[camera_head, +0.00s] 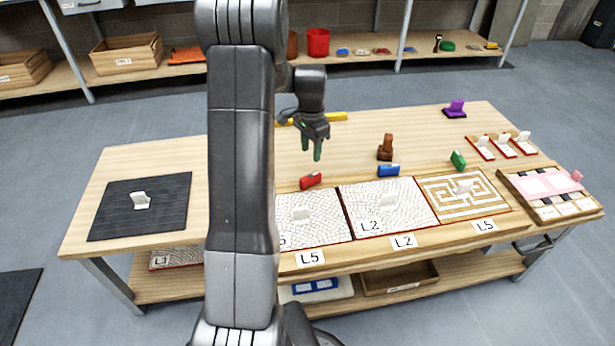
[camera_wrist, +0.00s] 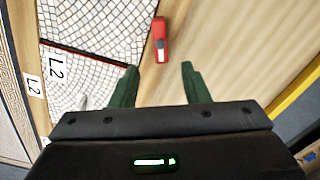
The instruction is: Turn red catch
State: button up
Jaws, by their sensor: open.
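The red catch (camera_head: 311,180) is a small red block with a grey part on it. It sits on the wooden table behind the left white mosaic panel (camera_head: 320,228). In the wrist view the red catch (camera_wrist: 160,40) lies ahead of my fingers, close to the panel's edge. My gripper (camera_head: 312,152) is above the table, behind the red catch and apart from it. Its green fingers (camera_wrist: 160,85) are spread with nothing between them. The near part of the left panel is partly hidden by my arm.
A blue catch (camera_head: 388,170) and a green catch (camera_head: 458,160) stand behind the other panels. A brown block (camera_head: 385,148) stands right of my gripper. A yellow bar (camera_head: 325,118) lies behind it. A dark mat (camera_head: 140,222) with a white handle lies at left.

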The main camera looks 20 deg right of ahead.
aim_at(310, 176)
notch_tip(310, 176, down, 12)
jog(key=shift+r+b, duration=0.25)
jog(key=shift+b, duration=0.85)
jog(key=shift+c, duration=0.4)
grip_shut()
jog(key=shift+n, duration=0.4)
jog(key=n+p, duration=0.1)
jog(key=n, duration=0.1)
jog(key=shift+r+n, duration=0.1)
jog(key=shift+n, duration=0.2)
jog(key=n, duration=0.3)
jog(key=shift+n+p, duration=0.4)
jog(key=n, duration=0.5)
jog(key=shift+n+p, duration=0.3)
